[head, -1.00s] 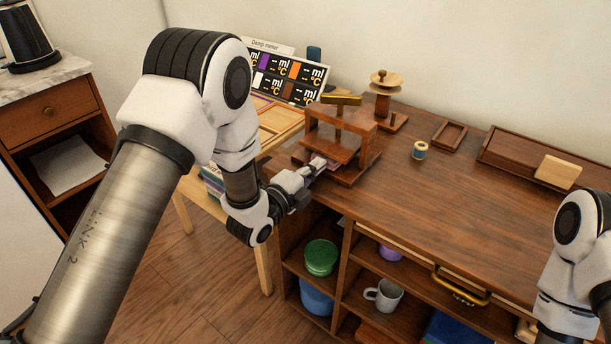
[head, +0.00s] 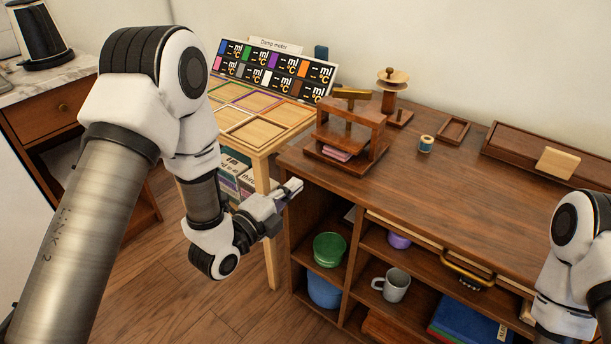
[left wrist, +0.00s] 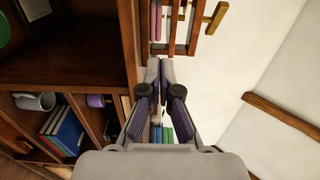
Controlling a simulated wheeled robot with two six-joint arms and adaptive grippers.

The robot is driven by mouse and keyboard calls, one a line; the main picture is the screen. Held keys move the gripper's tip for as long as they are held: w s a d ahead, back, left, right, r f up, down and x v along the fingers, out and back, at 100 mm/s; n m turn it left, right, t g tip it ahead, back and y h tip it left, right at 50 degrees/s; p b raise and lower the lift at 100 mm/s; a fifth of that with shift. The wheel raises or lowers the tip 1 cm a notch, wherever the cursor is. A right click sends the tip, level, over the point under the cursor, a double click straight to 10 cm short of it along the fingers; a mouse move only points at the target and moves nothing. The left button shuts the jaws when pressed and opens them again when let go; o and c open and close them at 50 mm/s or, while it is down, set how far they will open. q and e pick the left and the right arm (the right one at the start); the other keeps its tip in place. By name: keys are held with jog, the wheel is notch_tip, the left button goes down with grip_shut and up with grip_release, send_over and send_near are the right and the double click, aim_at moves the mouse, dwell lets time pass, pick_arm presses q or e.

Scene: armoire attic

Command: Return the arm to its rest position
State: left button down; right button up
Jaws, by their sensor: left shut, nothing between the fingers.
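My left gripper (head: 292,190) is shut and empty in the head view, just off the left edge of the wooden desk. It also shows in the left wrist view (left wrist: 160,68), its fingers together below the wooden press. The press (head: 347,135) stands on the desk's left end, with a pink-purple piece (head: 338,153) lying in it on the base. In the left wrist view the press (left wrist: 182,25) is at the top. My right arm shows at the right edge of the head view; its gripper is out of frame.
The wooden desk (head: 430,200) has shelves holding a green bowl (head: 329,249) and a grey mug (head: 393,285). A light wood table (head: 262,150) with coloured frames and a display board (head: 275,72) stands behind my left arm. Books (head: 232,172) stand below it. The floor at front left is clear.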

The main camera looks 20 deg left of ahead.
pick_arm(q)
jog(key=s+a+f+n+g+y, duration=0.25)
jog(key=s+f+n+g, duration=0.35)
jog(key=s+f, duration=0.7)
jog(key=s+a+f+n+g+y, duration=0.25)
jog(key=s+f+n+g, duration=0.6)
jog(key=f, duration=0.75)
jog(key=s+a+f+n+g+y, duration=0.1)
jog(key=s+n+g, duration=0.2)
jog(key=s+n, duration=0.6)
notch_tip(320, 180, up, 18)
jog(key=m+p, duration=0.1)
jog(key=p, duration=1.7)
jog(key=shift+s+f, duration=0.15)
jog(key=shift+s, duration=0.1)
